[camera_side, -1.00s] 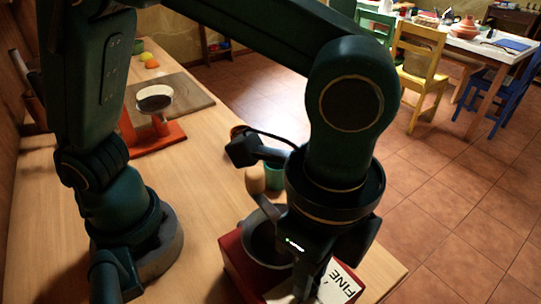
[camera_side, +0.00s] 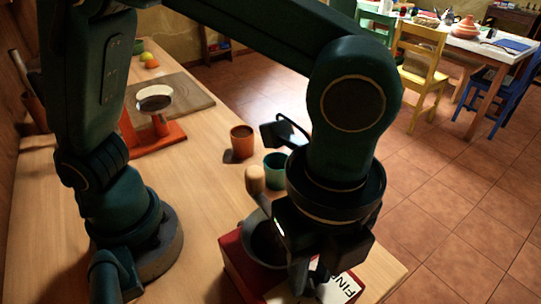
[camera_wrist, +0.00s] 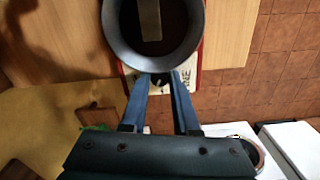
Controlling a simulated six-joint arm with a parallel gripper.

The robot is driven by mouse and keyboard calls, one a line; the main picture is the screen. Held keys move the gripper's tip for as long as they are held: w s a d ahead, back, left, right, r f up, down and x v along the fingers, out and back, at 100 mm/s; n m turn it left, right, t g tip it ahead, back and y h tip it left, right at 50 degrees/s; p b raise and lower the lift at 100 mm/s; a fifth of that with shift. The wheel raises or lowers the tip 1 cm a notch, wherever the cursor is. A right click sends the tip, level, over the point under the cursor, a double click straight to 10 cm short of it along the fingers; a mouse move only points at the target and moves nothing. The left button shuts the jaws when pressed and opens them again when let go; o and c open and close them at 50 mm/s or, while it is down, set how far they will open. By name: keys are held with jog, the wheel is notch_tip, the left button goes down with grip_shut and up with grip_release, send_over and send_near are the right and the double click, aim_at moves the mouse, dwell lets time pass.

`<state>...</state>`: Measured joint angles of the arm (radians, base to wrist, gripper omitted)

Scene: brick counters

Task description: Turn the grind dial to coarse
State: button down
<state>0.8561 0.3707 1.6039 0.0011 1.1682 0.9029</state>
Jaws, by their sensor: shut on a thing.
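The grinder has a red base (camera_side: 232,262), a grey round hopper (camera_side: 262,240) and a crank with a wooden knob (camera_side: 255,179). A white plate (camera_side: 342,289) lettered "FINE" lies on the base's front; the coarse end is hidden. My gripper (camera_wrist: 160,79) points down at this plate. In the wrist view its two blue fingers are shut on a small dark dial (camera_wrist: 160,77) just below the hopper rim (camera_wrist: 153,62). In the side view the dial is hidden behind the fingers, and part of the lettering is covered.
An orange cup (camera_side: 242,142) and a green cup (camera_side: 275,170) stand behind the grinder. An orange stand with a round top (camera_side: 154,98) and a wooden board (camera_side: 190,92) are farther back. The counter's right edge is close to the grinder.

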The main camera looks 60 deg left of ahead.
aim_at(311, 279)
jog(key=shift+r+m, duration=0.1)
jog(key=shift+m, duration=0.3)
jog(key=c, duration=0.7)
grip_release()
jog(key=shift+o, duration=0.2)
jog(key=shift+r, duration=2.55)
